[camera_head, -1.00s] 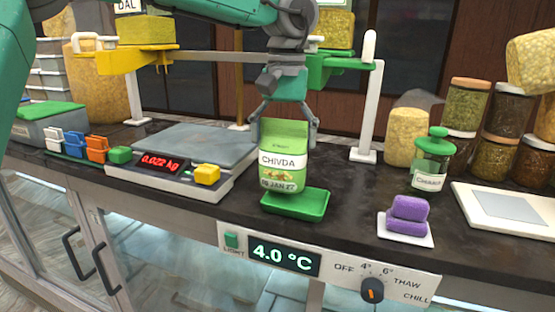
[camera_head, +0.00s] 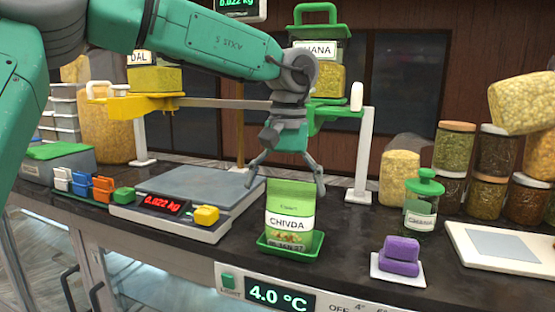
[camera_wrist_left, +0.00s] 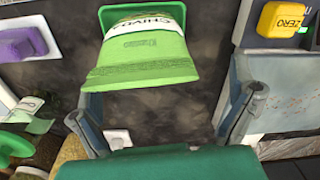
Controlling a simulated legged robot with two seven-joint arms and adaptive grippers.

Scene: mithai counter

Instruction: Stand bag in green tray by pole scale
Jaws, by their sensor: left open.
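The green CHIVDA bag (camera_head: 290,218) stands upright in the green tray (camera_head: 312,247) on the dark counter, right of the digital scale. It also shows in the left wrist view (camera_wrist_left: 142,58), with part of the green tray rim (camera_wrist_left: 108,14) around its far end. My left gripper (camera_head: 288,178) is open above and behind the bag, its fingers spread and apart from it. In the left wrist view the open fingers (camera_wrist_left: 163,118) have bare counter between them. The pole scale (camera_head: 240,104) stands behind, with a yellow pan at left and a green pan at right. My right gripper is not in view.
The digital scale (camera_head: 185,195) with a yellow button block stands left of the tray. Purple blocks (camera_head: 400,255) on a white plate and a green-lidded jar (camera_head: 423,205) stand at right. Several spice jars (camera_head: 488,185) line the back right.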

